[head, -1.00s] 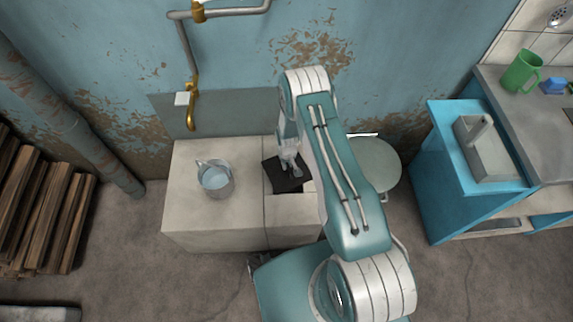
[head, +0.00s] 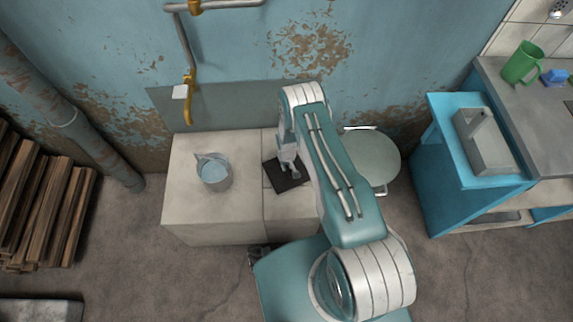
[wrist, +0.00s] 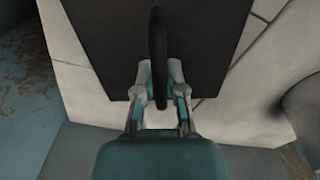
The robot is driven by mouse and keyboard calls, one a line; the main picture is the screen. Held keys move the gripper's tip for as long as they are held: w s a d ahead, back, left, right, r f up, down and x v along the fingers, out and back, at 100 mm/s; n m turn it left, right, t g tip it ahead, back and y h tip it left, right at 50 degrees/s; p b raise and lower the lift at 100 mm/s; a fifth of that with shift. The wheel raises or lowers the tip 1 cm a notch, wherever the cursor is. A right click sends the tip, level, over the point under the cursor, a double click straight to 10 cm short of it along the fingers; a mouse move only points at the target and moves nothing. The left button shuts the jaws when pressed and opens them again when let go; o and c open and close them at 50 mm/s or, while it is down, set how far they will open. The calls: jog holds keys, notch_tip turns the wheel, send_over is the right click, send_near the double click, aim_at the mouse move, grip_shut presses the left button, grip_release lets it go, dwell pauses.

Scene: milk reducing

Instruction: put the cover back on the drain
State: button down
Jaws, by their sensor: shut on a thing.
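The drain cover is a dark square plate (head: 283,178) with an upright black loop handle (wrist: 158,50). In the head view it lies over the right part of the pale stone block (head: 215,222), turned slightly against the block's edges. My gripper (head: 289,160) is above the plate, and in the wrist view my gripper (wrist: 157,88) is shut on the handle. The drain opening does not show; the plate and my arm hide that area. I cannot tell whether the plate rests flat or hangs just above the block.
A metal pot of water (head: 213,173) stands on the block's left half. A brass tap (head: 189,100) hangs on the wall behind. A round pale-green lid-like disc (head: 372,158) is right of my arm. A blue cabinet (head: 470,165) stands further right.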

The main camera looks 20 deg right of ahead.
jog(key=shift+a, duration=0.15)
jog(key=shift+f, duration=0.5)
jog(key=c, duration=0.6)
grip_release()
jog(key=shift+c, duration=0.2)
